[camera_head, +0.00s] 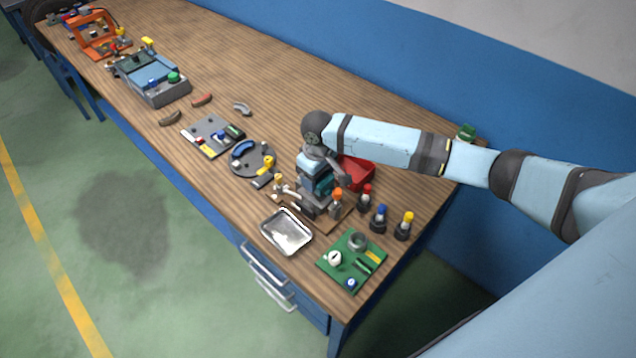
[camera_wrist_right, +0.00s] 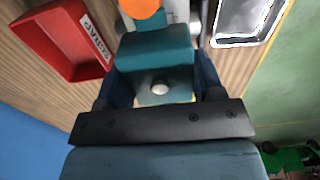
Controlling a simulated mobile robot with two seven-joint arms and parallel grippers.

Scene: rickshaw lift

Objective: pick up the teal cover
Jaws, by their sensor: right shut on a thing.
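The teal cover (camera_wrist_right: 155,48) is a blocky piece with a round silver button on its near face, in the middle of the right wrist view. My right gripper (camera_wrist_right: 162,82) is shut on it, one dark finger on each side. In the head view the cover (camera_head: 323,184) shows only partly beside my right gripper (camera_head: 315,187), above the small grey assembly on a brown board (camera_head: 327,222). I cannot tell whether the cover touches the assembly. My left gripper is not in view.
A red scrap bin (camera_head: 358,172) stands close behind my right gripper. A round grey plate (camera_head: 253,160) lies to the left. The bench's back middle is clear.

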